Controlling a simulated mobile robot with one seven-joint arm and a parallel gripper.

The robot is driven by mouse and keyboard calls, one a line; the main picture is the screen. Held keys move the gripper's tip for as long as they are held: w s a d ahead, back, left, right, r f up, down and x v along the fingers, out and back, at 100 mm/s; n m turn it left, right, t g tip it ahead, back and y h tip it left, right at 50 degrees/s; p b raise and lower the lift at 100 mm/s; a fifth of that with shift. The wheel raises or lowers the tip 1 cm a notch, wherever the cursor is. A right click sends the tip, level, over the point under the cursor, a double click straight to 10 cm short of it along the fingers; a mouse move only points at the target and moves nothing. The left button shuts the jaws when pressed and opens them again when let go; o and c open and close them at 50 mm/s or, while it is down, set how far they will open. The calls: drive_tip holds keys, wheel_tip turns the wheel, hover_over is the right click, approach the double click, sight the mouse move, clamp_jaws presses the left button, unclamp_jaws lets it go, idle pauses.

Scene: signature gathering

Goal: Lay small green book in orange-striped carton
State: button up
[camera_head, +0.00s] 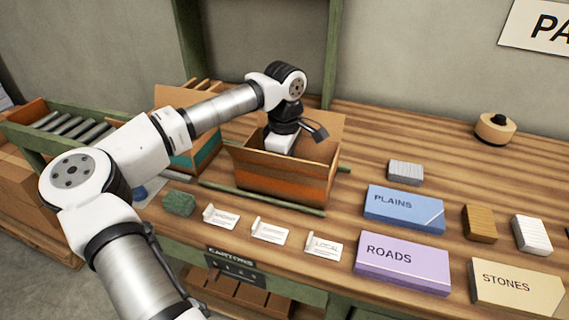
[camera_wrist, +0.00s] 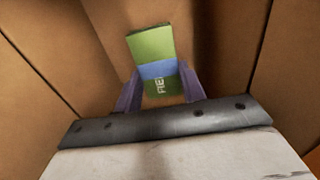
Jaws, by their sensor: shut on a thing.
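The orange-striped carton (camera_head: 262,182) stands open on the workbench in the head view. My gripper (camera_wrist: 160,85) reaches down into it, and the carton walls hide its fingers in the head view. In the wrist view, brown cardboard walls surround the gripper. The head view does not show the book.
A teal-striped carton (camera_head: 207,158) stands just left, partly behind my arm. Blue PLAINS (camera_head: 403,207), purple ROADS (camera_head: 402,262) and tan STONES (camera_head: 516,287) boxes lie to the right. A green block (camera_head: 179,204) and white label cards (camera_head: 270,231) line the front. Open carton flaps are close around my wrist.

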drive_tip(key=shift+f, duration=0.35)
drive_tip(key=o, duration=1.1)
drive_tip(key=shift+o, duration=0.2)
drive_tip(key=shift+r, duration=0.1)
wheel_tip(320, 180, up, 17)
drive_tip(key=p, duration=1)
